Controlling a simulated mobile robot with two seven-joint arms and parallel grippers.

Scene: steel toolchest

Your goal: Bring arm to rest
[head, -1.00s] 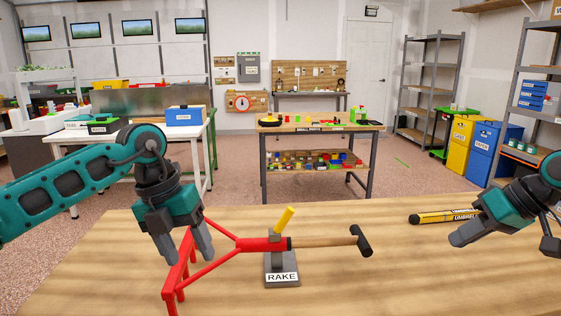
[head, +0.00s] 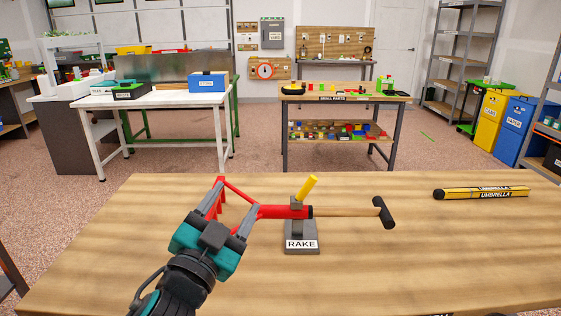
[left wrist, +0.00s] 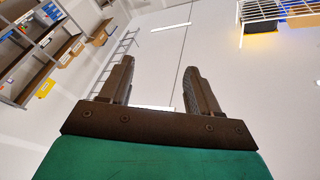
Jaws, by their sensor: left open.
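My left gripper (head: 229,215) is in the lower left of the head view, its fingers pointing up and away. It is open, with a clear gap between the fingers, and it overlaps the red rake head in the picture. In the left wrist view its two fingers (left wrist: 155,88) stand apart with nothing between them, against wall and shelves. The red rake (head: 285,211) with a wooden handle lies across a grey stand labelled RAKE (head: 302,245), which has a yellow lever. Whether the gripper touches the rake cannot be told. My right gripper is not in view.
The wooden table (head: 420,250) is mostly bare in front and to the right. A yellow and black umbrella tube (head: 482,193) lies at its right. Behind stand a workbench (head: 345,97) with small items and a white table (head: 160,101).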

